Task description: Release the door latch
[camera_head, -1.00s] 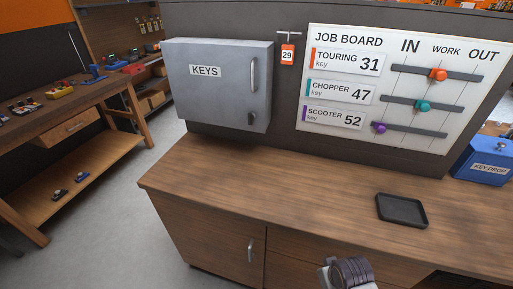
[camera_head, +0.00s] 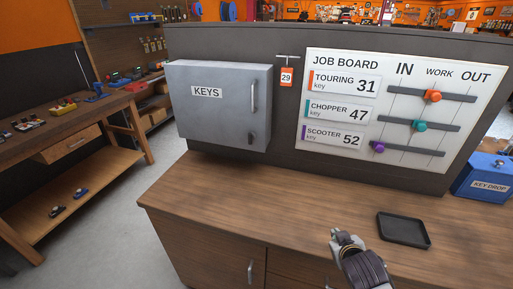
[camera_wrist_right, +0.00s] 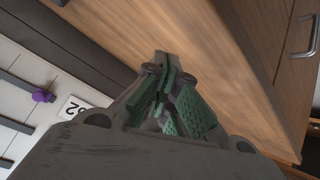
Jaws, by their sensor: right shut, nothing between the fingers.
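The grey key cabinet (camera_head: 215,115), labelled KEYS, is on the panel behind the counter with its door shut. A vertical handle (camera_head: 254,95) is on the right side of its door. A small dark latch (camera_head: 250,138) sits below the handle. My right gripper (camera_head: 337,240) is over the counter, to the right of and lower than the cabinet, well apart from it. In the right wrist view its green-padded fingers (camera_wrist_right: 165,95) are together with nothing between them. My left gripper is not in view.
The wooden counter (camera_head: 200,195) is mostly clear, with a black tray (camera_head: 404,230) at right. The job board (camera_head: 345,125) with coloured sliders is right of the cabinet. A red tag (camera_head: 287,76) hangs between them. A blue key drop box (camera_head: 484,178) stands at far right.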

